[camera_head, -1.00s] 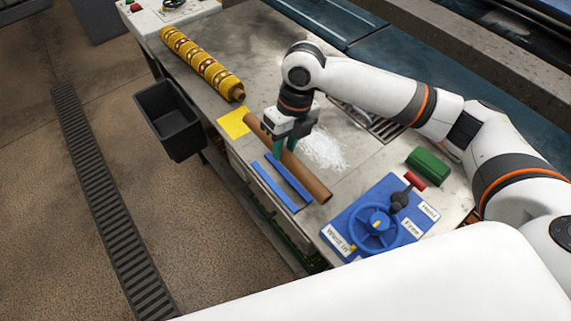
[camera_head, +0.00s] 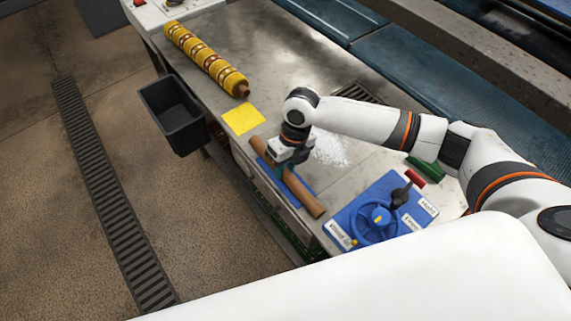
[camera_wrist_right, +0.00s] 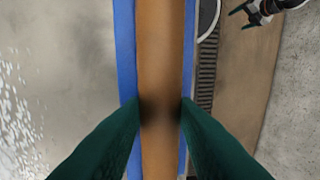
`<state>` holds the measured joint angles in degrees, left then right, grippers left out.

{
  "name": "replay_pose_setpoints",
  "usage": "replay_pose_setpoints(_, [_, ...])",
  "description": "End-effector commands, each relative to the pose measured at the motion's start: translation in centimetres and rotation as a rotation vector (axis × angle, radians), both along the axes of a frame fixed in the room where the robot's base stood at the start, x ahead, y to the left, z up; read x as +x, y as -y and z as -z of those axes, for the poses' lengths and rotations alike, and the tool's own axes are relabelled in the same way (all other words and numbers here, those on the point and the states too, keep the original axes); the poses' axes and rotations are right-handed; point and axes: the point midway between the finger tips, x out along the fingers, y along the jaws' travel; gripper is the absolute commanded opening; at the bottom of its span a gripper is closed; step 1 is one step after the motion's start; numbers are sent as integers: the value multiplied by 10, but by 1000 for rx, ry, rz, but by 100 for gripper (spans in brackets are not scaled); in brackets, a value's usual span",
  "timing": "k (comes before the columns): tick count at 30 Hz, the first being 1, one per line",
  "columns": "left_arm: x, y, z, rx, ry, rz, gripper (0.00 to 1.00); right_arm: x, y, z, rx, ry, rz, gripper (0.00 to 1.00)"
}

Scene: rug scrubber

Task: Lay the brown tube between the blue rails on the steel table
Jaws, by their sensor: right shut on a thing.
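The brown tube (camera_head: 307,199) is long and plain. My right gripper (camera_head: 281,170) is shut on it near its middle, low over the steel table (camera_head: 300,65). In the right wrist view the tube (camera_wrist_right: 160,50) runs lengthwise between the two blue rails, with the left rail (camera_wrist_right: 125,50) and the right rail (camera_wrist_right: 189,50) showing along its sides. The green fingers of my right gripper (camera_wrist_right: 160,105) flank the tube. I cannot tell whether the tube touches the table. My left gripper (camera_wrist_right: 238,20) is open and empty at the top right of the wrist view.
A yellow patterned roller (camera_head: 205,58) and a yellow square (camera_head: 242,119) are further back on the table. A blue wheel panel (camera_head: 385,210) and a green block (camera_head: 425,170) are to the right. A black bin (camera_head: 172,115) hangs at the left edge. White flakes (camera_head: 330,149) lie beyond the tube.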

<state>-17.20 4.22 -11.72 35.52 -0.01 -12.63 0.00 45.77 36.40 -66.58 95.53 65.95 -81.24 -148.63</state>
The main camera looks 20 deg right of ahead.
Motion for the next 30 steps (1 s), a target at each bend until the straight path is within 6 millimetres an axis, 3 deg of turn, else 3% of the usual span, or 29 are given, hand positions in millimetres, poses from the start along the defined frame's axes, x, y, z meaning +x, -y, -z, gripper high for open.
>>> replay_pose_setpoints(1, [0,-2,2,2,-1,1,83,0,0,2,0,0,0,4])
replay_pose_setpoints(2, [0,-3,1,3,0,1,83,0,0,1,0,0,0,32])
replay_pose_setpoints(3, [0,-3,1,4,0,1,83,0,0,1,-1,0,0,37])
replay_pose_setpoints(14, [0,-7,2,8,0,-4,83,1,1,-4,0,2,0,37])
replay_pose_setpoints(30, [0,-7,25,8,1,-4,83,9,21,-102,1,3,1,37])
